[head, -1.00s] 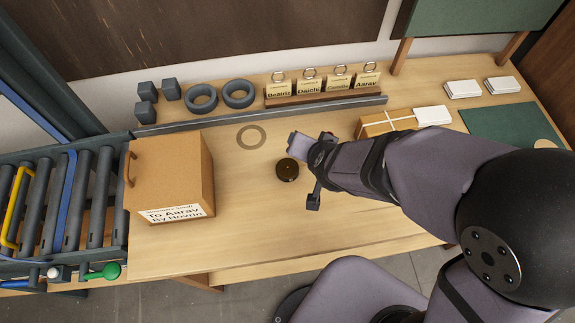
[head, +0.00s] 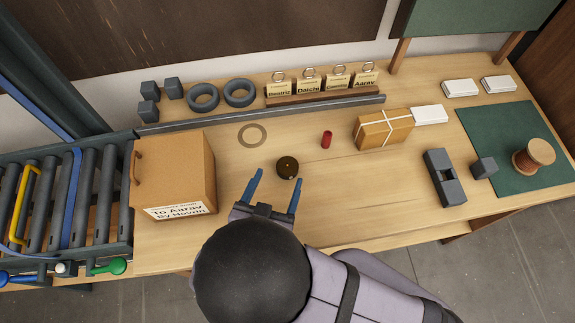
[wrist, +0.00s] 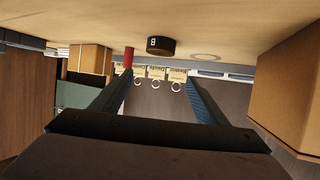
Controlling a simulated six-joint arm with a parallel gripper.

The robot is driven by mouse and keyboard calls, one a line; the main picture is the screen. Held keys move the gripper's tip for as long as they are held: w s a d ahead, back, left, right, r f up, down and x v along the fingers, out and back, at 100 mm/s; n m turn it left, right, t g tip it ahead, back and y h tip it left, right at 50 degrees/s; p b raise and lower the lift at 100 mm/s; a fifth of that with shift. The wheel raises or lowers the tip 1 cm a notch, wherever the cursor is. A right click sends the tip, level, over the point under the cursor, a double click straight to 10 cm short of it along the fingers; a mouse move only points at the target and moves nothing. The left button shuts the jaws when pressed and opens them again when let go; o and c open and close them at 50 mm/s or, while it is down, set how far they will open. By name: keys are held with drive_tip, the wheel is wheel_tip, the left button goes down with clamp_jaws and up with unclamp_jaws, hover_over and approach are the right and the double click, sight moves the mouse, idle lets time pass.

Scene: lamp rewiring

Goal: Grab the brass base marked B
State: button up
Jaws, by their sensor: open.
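The brass base marked B (head: 288,167) is a small, dark round piece standing on the bench near the middle. In the wrist view the base (wrist: 161,46) shows a pale letter B on its side, upside down in that picture. My gripper (head: 275,182) is open and empty, with two blue fingers pointing toward the back of the bench. The base is just past the fingertips, nearer the right finger, and apart from the grip. In the wrist view my gripper (wrist: 160,85) has its fingers spread, with the base beyond them and between their lines.
A cardboard box (head: 175,175) stands close on the left. A red cylinder (head: 327,139) and a tied parcel (head: 384,129) are to the right. A ring mark (head: 252,135) lies behind. A grey rail (head: 260,113) runs before the tag stand (head: 322,95). The bench between base and box is clear.

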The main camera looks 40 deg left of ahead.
sight(287, 167)
drive_tip(key=shift+f, duration=1.5)
drive_tip(key=shift+p+x, duration=1.45)
drive_tip(key=shift+x, duration=1.55)
drive_tip(key=shift+w+f, duration=0.3)
drive_tip(key=shift+w, duration=0.3)
drive_tip(key=c, duration=1.4)
